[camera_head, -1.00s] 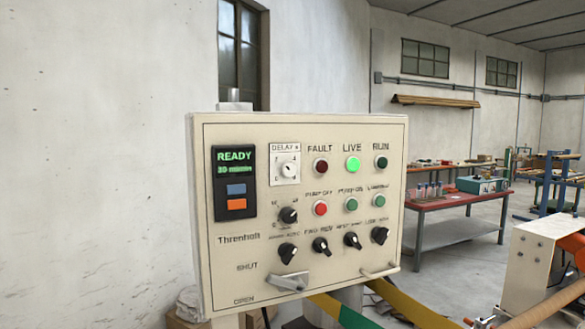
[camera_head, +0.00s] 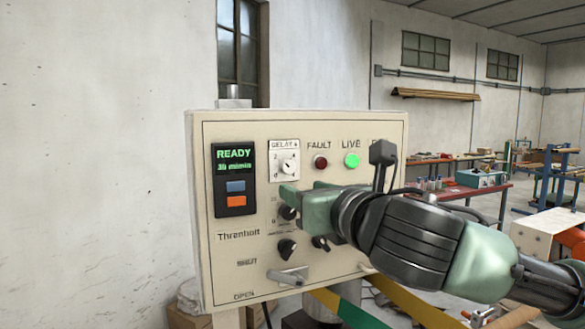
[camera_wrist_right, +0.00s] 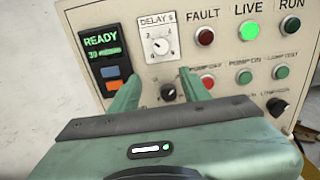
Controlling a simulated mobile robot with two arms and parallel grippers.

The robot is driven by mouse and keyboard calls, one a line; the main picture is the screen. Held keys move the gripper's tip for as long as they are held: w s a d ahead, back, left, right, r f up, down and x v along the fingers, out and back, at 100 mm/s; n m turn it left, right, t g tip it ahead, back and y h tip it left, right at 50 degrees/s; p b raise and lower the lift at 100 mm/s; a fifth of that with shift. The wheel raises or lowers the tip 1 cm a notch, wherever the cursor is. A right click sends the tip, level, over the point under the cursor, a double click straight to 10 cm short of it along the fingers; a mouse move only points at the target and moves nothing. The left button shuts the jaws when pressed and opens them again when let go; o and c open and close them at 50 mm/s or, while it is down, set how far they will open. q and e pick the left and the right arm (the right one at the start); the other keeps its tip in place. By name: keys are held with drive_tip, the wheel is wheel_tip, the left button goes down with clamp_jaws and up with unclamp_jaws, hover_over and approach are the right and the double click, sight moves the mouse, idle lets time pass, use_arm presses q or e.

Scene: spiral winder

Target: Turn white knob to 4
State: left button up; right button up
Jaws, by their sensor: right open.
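The white knob (camera_head: 287,167) sits on the white "DELAY s" dial plate at the upper middle of the beige control panel (camera_head: 225,285). It also shows in the right wrist view (camera_wrist_right: 160,46), its pointer mark too small to read surely. My right gripper (camera_head: 300,190) is open and empty, in front of the panel just below the white knob. In the right wrist view its two green fingers (camera_wrist_right: 157,90) stand apart, with a black knob (camera_wrist_right: 169,92) showing between them and the white knob above and beyond them. My left gripper is not in view.
The display (camera_head: 235,160) reads READY, with blue and orange buttons below it. The LIVE lamp (camera_head: 352,160) glows green. More black knobs (camera_head: 286,249) and a grey lever (camera_head: 288,278) are lower on the panel. A red workbench (camera_head: 455,200) stands farther back.

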sight(290, 168)
drive_tip(key=shift+n, duration=0.6)
drive_tip(key=w+r+p, duration=0.1)
drive_tip(key=w, duration=0.1)
drive_tip(key=w+a+p, duration=0.1)
drive_tip(key=w, duration=0.1)
drive_tip(key=w+a+r+p, duration=0.1)
drive_tip(key=w, duration=0.1)
drive_tip(key=shift+r+p, duration=0.3)
drive_tip(key=shift+r, duration=0.05)
drive_tip(key=shift+w+a+f, duration=0.1)
drive_tip(key=shift+w+a, duration=0.05)
drive_tip(key=shift+w, duration=0.25)
clamp_jaws()
